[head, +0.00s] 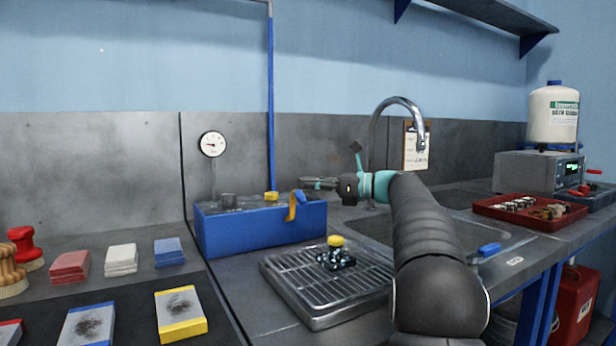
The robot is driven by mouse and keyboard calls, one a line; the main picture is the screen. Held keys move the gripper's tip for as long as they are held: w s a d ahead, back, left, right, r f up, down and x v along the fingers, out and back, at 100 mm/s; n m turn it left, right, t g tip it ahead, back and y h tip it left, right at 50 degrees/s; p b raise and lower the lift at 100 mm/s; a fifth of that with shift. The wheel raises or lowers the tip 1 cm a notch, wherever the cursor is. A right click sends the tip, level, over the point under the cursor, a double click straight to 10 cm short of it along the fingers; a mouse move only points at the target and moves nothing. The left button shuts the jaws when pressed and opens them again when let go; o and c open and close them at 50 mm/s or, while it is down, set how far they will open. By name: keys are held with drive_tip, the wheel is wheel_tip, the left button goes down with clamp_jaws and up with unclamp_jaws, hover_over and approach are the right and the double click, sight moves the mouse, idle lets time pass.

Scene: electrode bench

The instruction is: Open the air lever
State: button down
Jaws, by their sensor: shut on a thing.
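A blue box (240,232) stands on the bench against the back wall. A blue air pipe (271,100) comes down the wall to a yellow fitting (271,196) at its top. A small blue handle (299,196), which looks like the air lever, sits at the box's right top edge. A yellow strip (291,208) hangs down the front beside it. My gripper (306,184) reaches in from the right, level, with its fingers shut at the blue handle. The fingertips are small here, and the exact contact is hard to make out.
A round gauge (213,144) is on the wall. A metal rack tray (330,310) with a yellow-topped dark part (336,252) lies in front. A sink (400,230) with a curved tap (398,101) is behind my arm. A red tray (490,212) is to the right.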

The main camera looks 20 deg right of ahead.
idle(0.5)
drive_tip(key=c, duration=1.1)
unclamp_jaws()
drive_tip(key=shift+d, duration=0.1)
drive_tip(key=v, duration=1.2)
drive_tip(key=shift+w, duration=0.15)
drive_tip(key=shift+c, duration=0.2)
